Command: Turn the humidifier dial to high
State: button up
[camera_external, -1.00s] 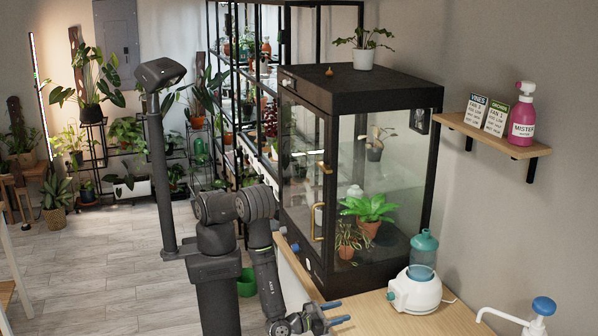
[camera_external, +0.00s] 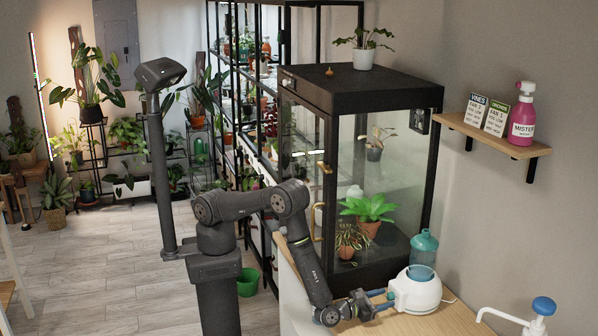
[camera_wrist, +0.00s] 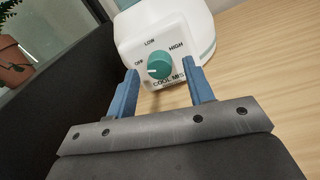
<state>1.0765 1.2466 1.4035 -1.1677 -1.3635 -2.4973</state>
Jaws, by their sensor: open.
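The white humidifier (camera_external: 418,293) with a teal tank (camera_external: 424,250) stands on the wooden counter beside the glass cabinet. In the wrist view, its green dial (camera_wrist: 160,66) is on the front face, with the labels OFF, LOW and HIGH around it and COOL MIST below. The dial's white mark points to the left, near OFF. My gripper (camera_wrist: 164,82) is open, its blue fingers on either side of the dial. I cannot tell whether they touch it. In the external view, my gripper (camera_external: 383,299) is low at the humidifier's left side, and the dial is hidden.
The black-framed glass cabinet (camera_external: 360,92) with plants stands close behind my gripper. The wooden counter (camera_external: 440,322) in front of the humidifier is clear.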

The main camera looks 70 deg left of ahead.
jog(key=shift+w, duration=0.25)
jog(key=c, duration=1)
jog(key=shift+m, duration=1.6)
jog(key=o, duration=1)
jog(key=s, duration=1.7)
jog(key=shift+s+d+f, duration=0.1)
jog(key=shift+s+d, duration=0.15)
jog(key=shift+d, duration=0.1)
